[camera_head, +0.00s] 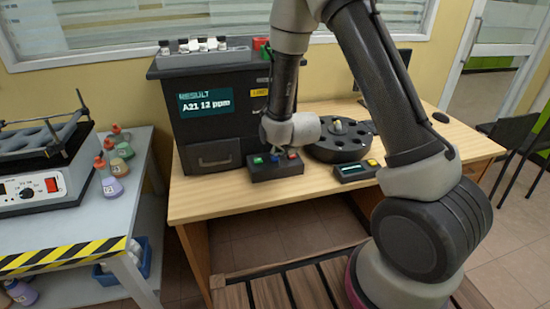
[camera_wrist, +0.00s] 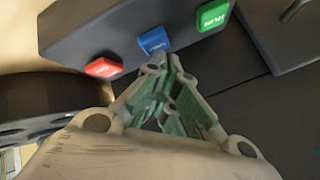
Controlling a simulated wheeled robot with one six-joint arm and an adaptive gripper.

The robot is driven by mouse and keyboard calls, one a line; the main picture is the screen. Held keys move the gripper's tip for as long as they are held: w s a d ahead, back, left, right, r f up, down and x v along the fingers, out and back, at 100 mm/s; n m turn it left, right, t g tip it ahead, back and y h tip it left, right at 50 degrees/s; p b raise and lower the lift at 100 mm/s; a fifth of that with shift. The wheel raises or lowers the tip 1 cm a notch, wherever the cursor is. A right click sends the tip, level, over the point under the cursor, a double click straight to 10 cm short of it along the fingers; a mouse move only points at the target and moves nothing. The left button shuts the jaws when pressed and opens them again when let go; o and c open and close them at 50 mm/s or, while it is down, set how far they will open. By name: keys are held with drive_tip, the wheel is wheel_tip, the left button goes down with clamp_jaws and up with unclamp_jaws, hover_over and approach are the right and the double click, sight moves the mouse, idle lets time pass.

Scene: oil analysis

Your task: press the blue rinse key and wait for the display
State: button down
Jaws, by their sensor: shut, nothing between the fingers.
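The blue key (camera_wrist: 154,38) sits in the middle of a dark key box (camera_head: 262,175), between a red key (camera_wrist: 104,67) and a green key (camera_wrist: 213,15). My gripper (camera_wrist: 162,62) is shut and empty, its fingertips right at the edge of the blue key. I cannot tell whether they touch it. In the head view my gripper (camera_head: 275,155) points down over the box and largely hides the blue key. The display (camera_head: 206,102) on the dark analyser (camera_head: 225,135) is lit and reads "RESULT A21 12 ppm".
A round black carousel (camera_head: 340,148) and a small device with a screen (camera_head: 355,171) stand to the right of the key box. Several vials (camera_head: 203,44) stand on the analyser. A side bench (camera_head: 130,200) with bottles is at left. The wooden tabletop's front strip (camera_head: 230,203) is clear.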

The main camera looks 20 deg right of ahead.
drive_tip(key=shift+f, duration=0.5)
idle(0.7)
drive_tip(key=shift+r, duration=0.95)
drive_tip(key=shift+r, duration=2.5)
